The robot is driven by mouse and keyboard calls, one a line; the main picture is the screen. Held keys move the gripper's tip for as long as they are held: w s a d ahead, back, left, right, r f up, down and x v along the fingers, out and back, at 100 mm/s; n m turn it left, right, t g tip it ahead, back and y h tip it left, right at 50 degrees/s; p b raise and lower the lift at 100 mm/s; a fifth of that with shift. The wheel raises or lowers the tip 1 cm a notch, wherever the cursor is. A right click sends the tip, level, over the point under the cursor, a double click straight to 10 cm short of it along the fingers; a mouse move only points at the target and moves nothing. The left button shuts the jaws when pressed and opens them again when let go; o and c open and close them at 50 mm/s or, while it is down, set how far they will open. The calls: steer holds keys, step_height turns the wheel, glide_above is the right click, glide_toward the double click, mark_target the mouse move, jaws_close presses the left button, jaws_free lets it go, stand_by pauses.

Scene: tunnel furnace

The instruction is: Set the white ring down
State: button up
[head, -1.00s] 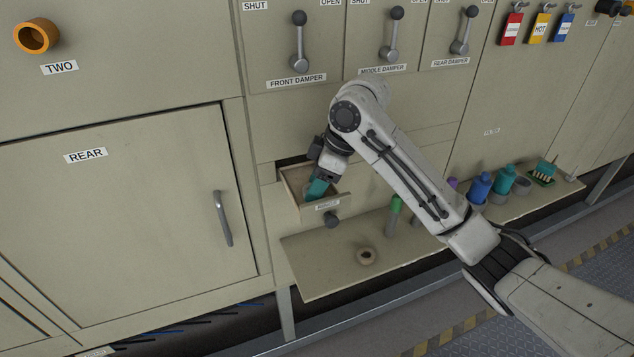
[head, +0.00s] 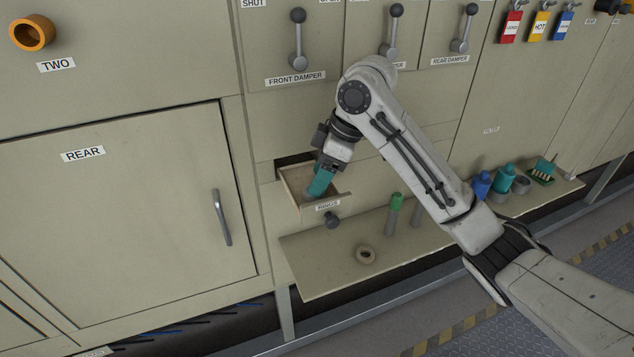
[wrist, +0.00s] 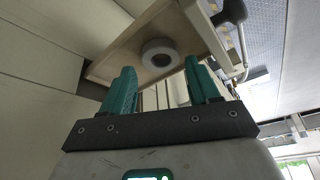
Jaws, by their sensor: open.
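A pale whitish-grey ring (wrist: 158,53) lies flat on the floor of the pulled-out drawer (wrist: 190,12) in the wrist view. In the head view the drawer (head: 343,203) is open below the front damper, and my gripper hides the ring. My gripper (head: 317,192) points down into the drawer with its teal fingers. In the wrist view its fingers (wrist: 159,68) are spread apart, with the ring visible beyond the gap and nothing held between them.
A green-topped cylinder (head: 395,212), a blue bottle (head: 481,184) and a teal bottle (head: 503,179) stand farther right. The drawer knob (head: 332,220) sticks out in front. The shelf's left part is mostly clear.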

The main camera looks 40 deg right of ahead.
steer(key=v, duration=0.9)
steer(key=shift+r, duration=0.35)
stand_by(0.7)
